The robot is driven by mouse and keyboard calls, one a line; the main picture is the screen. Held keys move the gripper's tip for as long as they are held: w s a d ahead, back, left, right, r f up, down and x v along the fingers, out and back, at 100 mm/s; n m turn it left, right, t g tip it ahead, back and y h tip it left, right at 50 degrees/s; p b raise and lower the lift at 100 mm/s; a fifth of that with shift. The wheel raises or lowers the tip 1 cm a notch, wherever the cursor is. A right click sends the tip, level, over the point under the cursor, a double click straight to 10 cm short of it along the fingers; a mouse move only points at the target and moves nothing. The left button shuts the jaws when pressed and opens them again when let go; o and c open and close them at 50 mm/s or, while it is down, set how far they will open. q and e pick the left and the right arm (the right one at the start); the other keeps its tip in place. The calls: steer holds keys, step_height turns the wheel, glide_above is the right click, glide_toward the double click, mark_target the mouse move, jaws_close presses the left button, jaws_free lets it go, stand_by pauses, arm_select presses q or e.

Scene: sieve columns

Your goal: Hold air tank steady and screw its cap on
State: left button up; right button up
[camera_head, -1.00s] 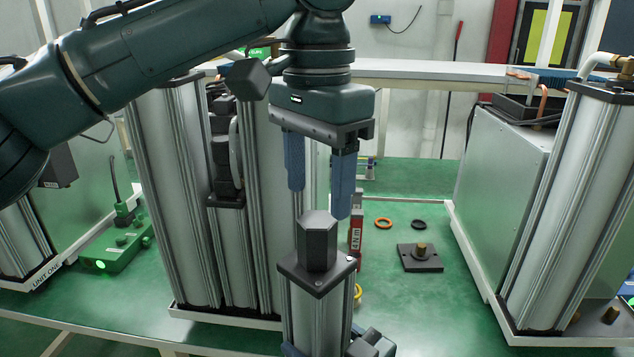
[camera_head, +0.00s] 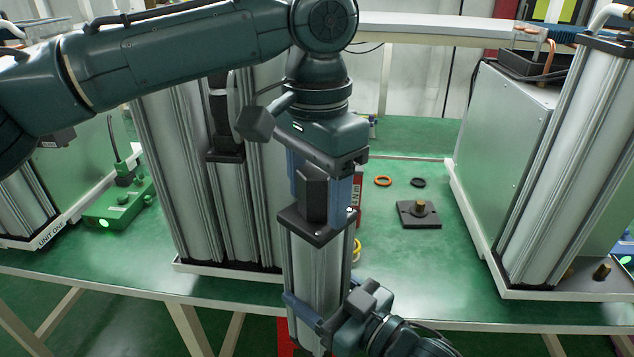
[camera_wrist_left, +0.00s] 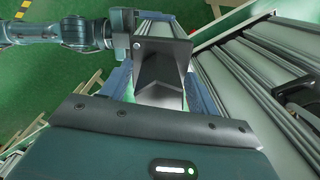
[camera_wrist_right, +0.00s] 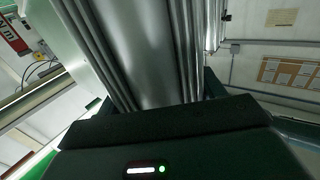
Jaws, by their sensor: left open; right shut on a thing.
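The air tank (camera_head: 312,265) is a silver upright column with a dark square top plate. Its cap (camera_head: 313,195), a dark hexagonal block, sits on that plate; how tightly it is seated cannot be told. My left gripper (camera_head: 322,200) points down from above, open, with its blue fingers on either side of the cap. The left wrist view shows the cap (camera_wrist_left: 160,75) between those fingers, with no clear grip. My right gripper (camera_head: 320,317) is shut on the tank's lower body from the right. In the right wrist view, the tank (camera_wrist_right: 145,50) fills the space between the fingers.
A bank of tall silver columns (camera_head: 185,200) stands close on the left, and a grey cabinet unit (camera_head: 505,160) on the right. On the green bench lie an orange ring (camera_head: 383,181), a black ring (camera_head: 418,182) and a dark plate with a brass fitting (camera_head: 419,217).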

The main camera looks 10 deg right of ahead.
arm_select(q)
steer(key=c, duration=1)
steer(key=o, duration=1.1)
step_height(320, 180, up, 12)
steer(key=shift+r, duration=0.1)
